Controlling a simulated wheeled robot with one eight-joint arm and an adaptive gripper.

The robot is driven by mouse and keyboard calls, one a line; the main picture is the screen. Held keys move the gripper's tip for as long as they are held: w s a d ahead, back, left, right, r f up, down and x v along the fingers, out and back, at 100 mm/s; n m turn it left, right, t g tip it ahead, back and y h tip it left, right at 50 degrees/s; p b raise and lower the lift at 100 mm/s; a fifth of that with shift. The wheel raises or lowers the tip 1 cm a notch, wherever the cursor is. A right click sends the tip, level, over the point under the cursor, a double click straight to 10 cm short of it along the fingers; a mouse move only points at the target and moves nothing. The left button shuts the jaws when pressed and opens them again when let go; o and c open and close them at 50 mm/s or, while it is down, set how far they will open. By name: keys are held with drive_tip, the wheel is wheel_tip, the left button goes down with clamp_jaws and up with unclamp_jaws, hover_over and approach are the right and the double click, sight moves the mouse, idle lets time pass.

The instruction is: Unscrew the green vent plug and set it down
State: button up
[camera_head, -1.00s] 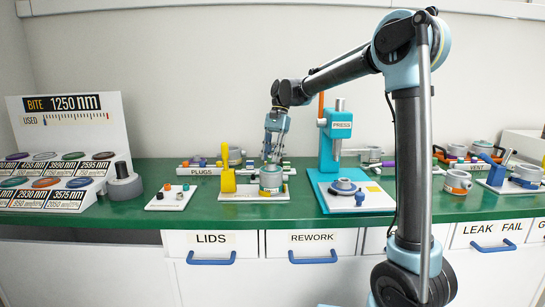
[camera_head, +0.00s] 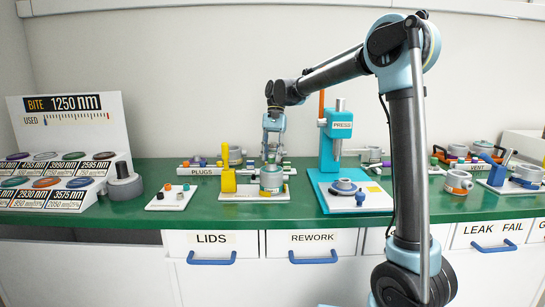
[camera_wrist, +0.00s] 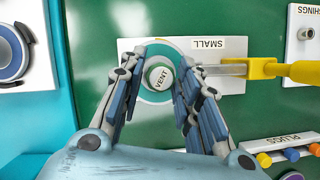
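The green vent plug (camera_wrist: 160,78) shows in the wrist view as a round pale top marked VENT with a green edge. It sits in the middle of a round grey and teal vessel (camera_wrist: 165,46). In the head view the vessel (camera_head: 271,183) stands on the white SMALL board, under my gripper (camera_head: 272,153). In the wrist view my gripper (camera_wrist: 161,62) has its fingers apart, one on each side of the plug. I see no clear contact with the plug. The plug is too small to make out in the head view.
A yellow-handled clamp (camera_wrist: 263,69) is right of the vessel in the wrist view. The PLUGS rack (camera_head: 207,170) stands behind it. The teal press (camera_head: 337,140) is close on the right. Green bench (camera_head: 225,209) is bare in front of the board.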

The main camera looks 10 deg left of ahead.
idle(0.3)
drive_tip(key=shift+m+y, duration=0.4)
drive_tip(key=shift+m, duration=0.5)
drive_tip(key=shift+m+y, duration=0.3)
drive_tip(key=shift+m, duration=0.6)
drive_tip(key=shift+m+t+y, duration=0.3)
drive_tip(key=shift+m, duration=0.5)
drive_tip(key=shift+m, duration=0.3)
drive_tip(key=shift+d+m+y, duration=0.1)
drive_tip(key=shift+m+y, duration=0.3)
drive_tip(key=shift+m, duration=0.2)
